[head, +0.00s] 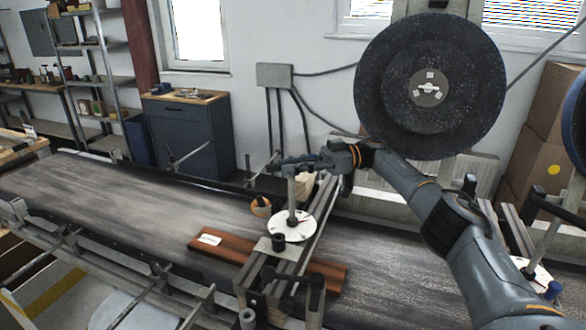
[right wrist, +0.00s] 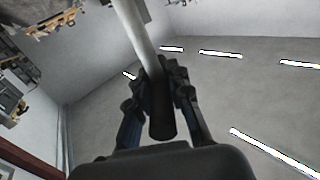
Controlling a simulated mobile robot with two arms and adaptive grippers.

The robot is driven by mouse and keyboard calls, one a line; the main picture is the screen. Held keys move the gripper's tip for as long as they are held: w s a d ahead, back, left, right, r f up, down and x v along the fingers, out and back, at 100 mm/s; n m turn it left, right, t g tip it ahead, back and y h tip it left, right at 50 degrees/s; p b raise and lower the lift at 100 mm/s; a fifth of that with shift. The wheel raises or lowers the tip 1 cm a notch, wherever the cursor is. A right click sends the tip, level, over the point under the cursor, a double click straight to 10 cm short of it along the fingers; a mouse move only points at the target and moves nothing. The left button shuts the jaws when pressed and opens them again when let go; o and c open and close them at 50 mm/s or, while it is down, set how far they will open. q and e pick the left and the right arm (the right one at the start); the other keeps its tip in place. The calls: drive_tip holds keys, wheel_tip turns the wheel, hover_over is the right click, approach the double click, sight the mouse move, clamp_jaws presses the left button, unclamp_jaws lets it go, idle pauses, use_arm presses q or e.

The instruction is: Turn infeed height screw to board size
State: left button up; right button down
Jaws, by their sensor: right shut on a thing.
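The infeed height screw (head: 292,196) is a pale upright post over a round white dial (head: 308,228), on a metal bridge across the conveyor. My right gripper (head: 290,164) is at the top of this post. In the right wrist view, my right gripper (right wrist: 160,88) has its fingers on both sides of a dark round handle (right wrist: 161,122) and is shut on it. A pale rod (right wrist: 135,30) runs up beside it. A reddish-brown board (head: 226,246) with a white label lies on the conveyor and passes under the bridge. The dial's marks are too small to read. My left gripper is out of view.
The dark, worn conveyor belt (head: 120,195) has bare room left of the board. A second post with a white dial (head: 534,270) stands at the right. A large dark disc (head: 385,85) blocks part of the back wall. A blue cabinet (head: 190,140) stands behind the conveyor.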

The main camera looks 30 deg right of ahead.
drive_tip(key=c, duration=1.3)
unclamp_jaws()
drive_tip(key=shift+o, duration=0.2)
drive_tip(key=shift+a+r, duration=0.1)
drive_tip(key=shift+r, duration=4.9)
